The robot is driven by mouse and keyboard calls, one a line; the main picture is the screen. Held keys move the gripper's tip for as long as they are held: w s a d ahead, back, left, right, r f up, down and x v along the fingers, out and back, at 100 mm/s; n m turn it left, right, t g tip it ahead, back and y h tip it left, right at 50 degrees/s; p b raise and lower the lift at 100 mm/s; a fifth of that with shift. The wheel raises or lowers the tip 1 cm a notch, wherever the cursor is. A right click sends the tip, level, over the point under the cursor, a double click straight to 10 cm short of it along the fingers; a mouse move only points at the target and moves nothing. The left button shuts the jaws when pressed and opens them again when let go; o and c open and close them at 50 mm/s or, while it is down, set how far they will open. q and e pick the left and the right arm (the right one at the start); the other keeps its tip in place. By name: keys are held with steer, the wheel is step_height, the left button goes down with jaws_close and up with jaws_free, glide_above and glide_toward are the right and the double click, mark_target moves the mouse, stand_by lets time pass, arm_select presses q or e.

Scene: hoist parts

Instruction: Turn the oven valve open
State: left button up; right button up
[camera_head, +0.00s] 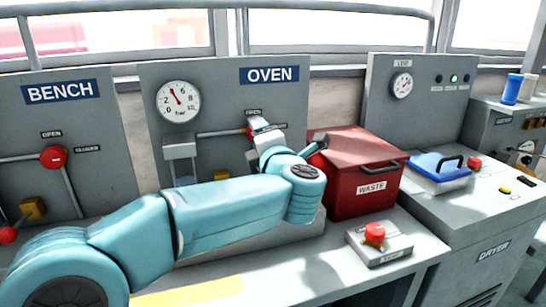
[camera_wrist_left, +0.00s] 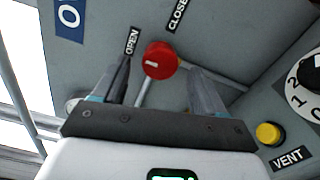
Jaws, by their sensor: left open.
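The oven valve is a round red knob (camera_wrist_left: 160,60) with a short white mark, on the grey oven panel (camera_head: 285,105). Labels reading OPEN (camera_wrist_left: 131,41) and CLOSED (camera_wrist_left: 178,15) stand beside it in the wrist view. My left gripper (camera_wrist_left: 159,72) is open, with one finger on each side of the knob and a visible gap to both. In the head view my left gripper (camera_head: 258,127) is up against the oven panel and mostly covers the knob. My right gripper is not in view.
A pressure gauge (camera_head: 179,101) is at the panel's upper left. A yellow button (camera_wrist_left: 268,133) sits by the VENT label. A red waste box (camera_head: 365,187) stands close right of my arm, with a stop button (camera_head: 374,232) in front. The bench valve (camera_head: 53,156) is left.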

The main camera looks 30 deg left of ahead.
arm_select(q)
steer(key=v, duration=1.4)
steer(key=shift+s, duration=0.1)
